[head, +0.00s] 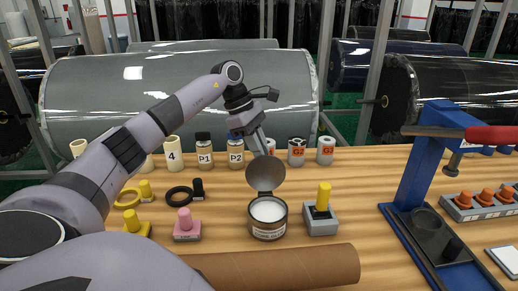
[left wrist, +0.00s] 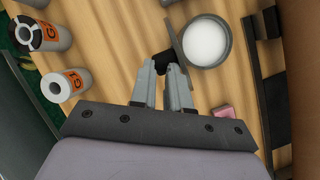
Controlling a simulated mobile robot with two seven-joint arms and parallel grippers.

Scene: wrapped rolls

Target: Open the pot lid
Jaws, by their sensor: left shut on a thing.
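The pot (head: 267,222) is a round metal tin with a label, standing upright on the wooden table; white contents show inside. Its grey round lid (head: 265,173) is raised and tilted steeply at the pot's back rim. My left gripper (head: 262,148) reaches down behind the lid and is shut on its black knob, which the lid hides in the head view. In the left wrist view, the fingers (left wrist: 165,72) close on the black knob (left wrist: 161,62). The lid (left wrist: 174,42) shows nearly edge-on beside the open pot (left wrist: 207,42). My right gripper is not in view.
A grey block with a yellow handle (head: 323,197) stands right of the pot, and a pink-handled stamp (head: 186,223) stands left. A brown cardboard tube (head: 280,265) lies in front. Labelled jars (head: 236,154) line the back. A blue press (head: 428,160) stands at the right.

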